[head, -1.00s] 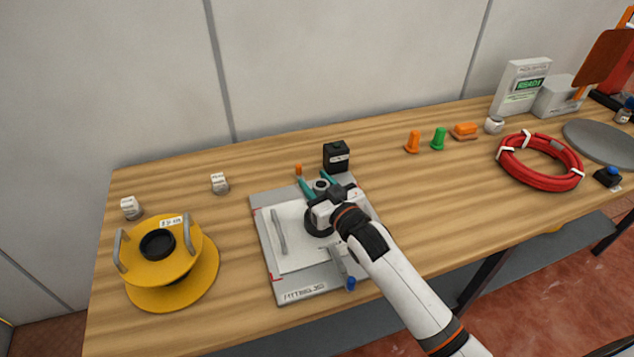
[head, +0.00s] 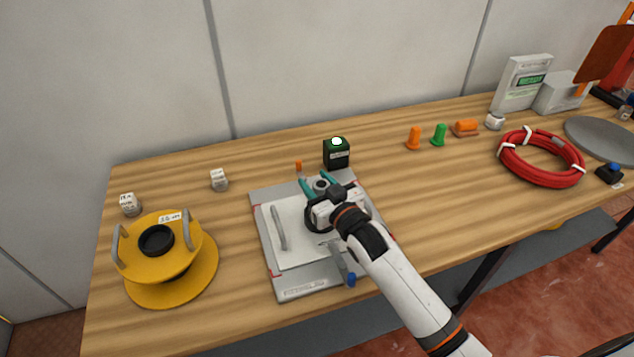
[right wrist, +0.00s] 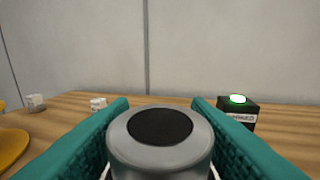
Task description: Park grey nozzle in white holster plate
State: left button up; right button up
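My right gripper (head: 321,180) has teal fingers and sits over the back of a grey base with a white plate (head: 295,255) on it. Its fingers close on both sides of a grey round piece with a dark top, seemingly the grey nozzle (head: 321,185). In the right wrist view the nozzle (right wrist: 160,155) stands upright between the fingers. Its lower end is hidden, so I cannot tell whether it is seated. The white plate may be the holster plate; my wrist covers part of it. My left gripper is not in view.
A black box (head: 337,155) with a lit green lamp stands just behind the base. A yellow flanged piece with handles (head: 185,255) is at left, near small white blocks (head: 219,180). Orange and green cones (head: 439,135) and a red hose coil (head: 513,165) are right.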

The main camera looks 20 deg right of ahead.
jog(key=shift+o, duration=0.6)
jog(key=shift+r, duration=0.15)
jog(key=shift+f, duration=0.2)
jog(key=shift+s+d+r+p, duration=0.1)
jog(key=shift+s+d+p, duration=0.05)
jog(key=shift+s+p, duration=0.4)
jog(key=shift+p+v, duration=0.9)
jog(key=shift+v, duration=1.15)
jog(key=p+v, duration=0.2)
jog(key=v, duration=0.4)
